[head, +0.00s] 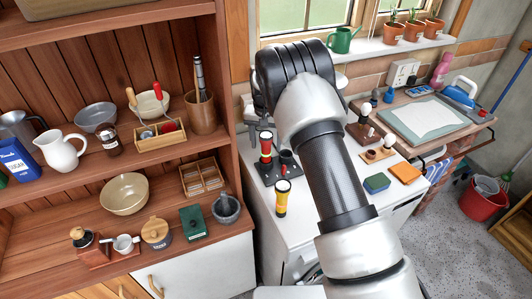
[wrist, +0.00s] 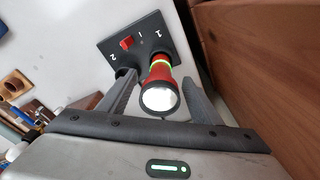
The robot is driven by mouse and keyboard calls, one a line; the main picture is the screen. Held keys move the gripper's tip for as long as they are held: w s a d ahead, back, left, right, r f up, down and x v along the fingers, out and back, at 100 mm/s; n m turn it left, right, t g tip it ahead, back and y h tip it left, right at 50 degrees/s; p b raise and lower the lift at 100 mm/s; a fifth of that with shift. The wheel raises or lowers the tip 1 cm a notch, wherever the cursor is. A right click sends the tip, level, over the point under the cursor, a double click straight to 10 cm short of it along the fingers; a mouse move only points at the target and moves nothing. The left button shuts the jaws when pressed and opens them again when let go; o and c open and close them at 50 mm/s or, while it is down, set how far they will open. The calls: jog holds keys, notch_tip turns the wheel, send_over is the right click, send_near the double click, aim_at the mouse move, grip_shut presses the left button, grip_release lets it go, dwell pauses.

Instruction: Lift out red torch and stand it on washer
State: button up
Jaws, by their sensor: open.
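The red torch (head: 266,147) stands upright in a black holder (head: 268,176) on the white worktop. In the wrist view the red torch (wrist: 160,78) shows its round lens end towards me, with a green-yellow band. The holder (wrist: 143,38) carries the marks 1 and 2 and a small red part. My gripper (wrist: 158,80) is open, its fingers on either side of the torch, with gaps showing. A second torch, yellow and black (head: 282,199), stands upright in front of the holder. The white unit (head: 300,225) beneath may be the washer; I cannot tell.
A wooden shelf unit (head: 236,60) with bowls and jars stands close on the left. My arm hides part of the worktop. Right of it lie a green sponge (head: 376,183) and an orange one (head: 405,172). Some bare white top shows around the yellow torch.

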jog(key=shift+f, duration=0.3)
jog(key=c, duration=1.3)
jog(key=shift+r, duration=0.15)
notch_tip(320, 180, up, 9)
jog(key=shift+r+b, duration=0.2)
jog(key=shift+b, duration=0.3)
jog(key=shift+r+p, duration=1.1)
jog(key=shift+r, duration=0.65)
